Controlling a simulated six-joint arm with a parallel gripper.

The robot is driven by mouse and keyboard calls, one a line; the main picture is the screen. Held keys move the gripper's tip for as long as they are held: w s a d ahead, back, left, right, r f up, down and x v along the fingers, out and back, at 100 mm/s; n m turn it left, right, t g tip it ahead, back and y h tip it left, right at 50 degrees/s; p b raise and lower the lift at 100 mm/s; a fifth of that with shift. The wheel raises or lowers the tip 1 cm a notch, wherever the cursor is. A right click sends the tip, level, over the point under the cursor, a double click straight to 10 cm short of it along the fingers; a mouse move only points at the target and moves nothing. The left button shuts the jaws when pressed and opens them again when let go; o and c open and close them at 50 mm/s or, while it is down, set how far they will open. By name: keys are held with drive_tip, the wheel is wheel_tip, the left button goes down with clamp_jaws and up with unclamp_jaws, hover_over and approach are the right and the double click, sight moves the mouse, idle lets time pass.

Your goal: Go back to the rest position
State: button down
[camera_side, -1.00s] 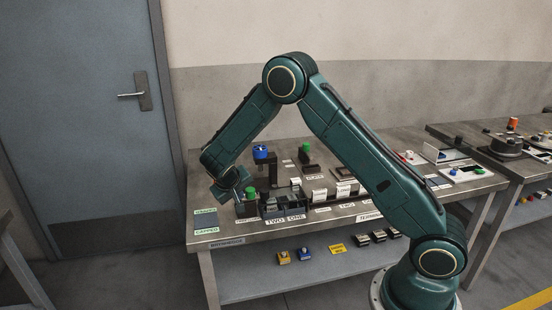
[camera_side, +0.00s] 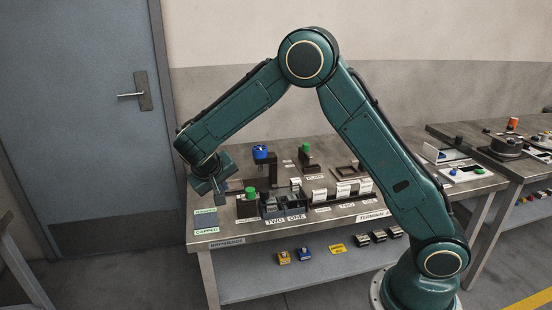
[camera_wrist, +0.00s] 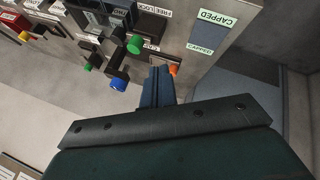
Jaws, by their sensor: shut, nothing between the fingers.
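The green knob also shows in the wrist view (camera_wrist: 134,44).
A blue-topped post (camera_side: 261,152), another green-topped post (camera_side: 306,149) and several labelled fixtures fill the bench's middle. A lower shelf (camera_side: 300,277) holds small parts. A second bench (camera_side: 515,160) stands at right. A door (camera_side: 85,110) is behind at left.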

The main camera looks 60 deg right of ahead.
drive_tip(key=shift+s+r, duration=0.1)
drive_tip(key=shift+r, duration=0.05)
drive_tip(key=s+r+n+t+y, duration=0.2)
drive_tip(key=s+r+y, duration=0.2)
drive_tip(key=s+r, duration=1.05)
drive_tip(key=s+a+n+t+y, duration=0.1)
drive_tip(key=s+a+n+y, duration=0.1)
drive_tip(key=s, duration=1.5)
drive_tip(key=shift+s+a+r+n+y, duration=0.2)
drive_tip(key=shift+s+a+n+y, duration=0.25)
drive_tip(key=shift+a, duration=0.65)
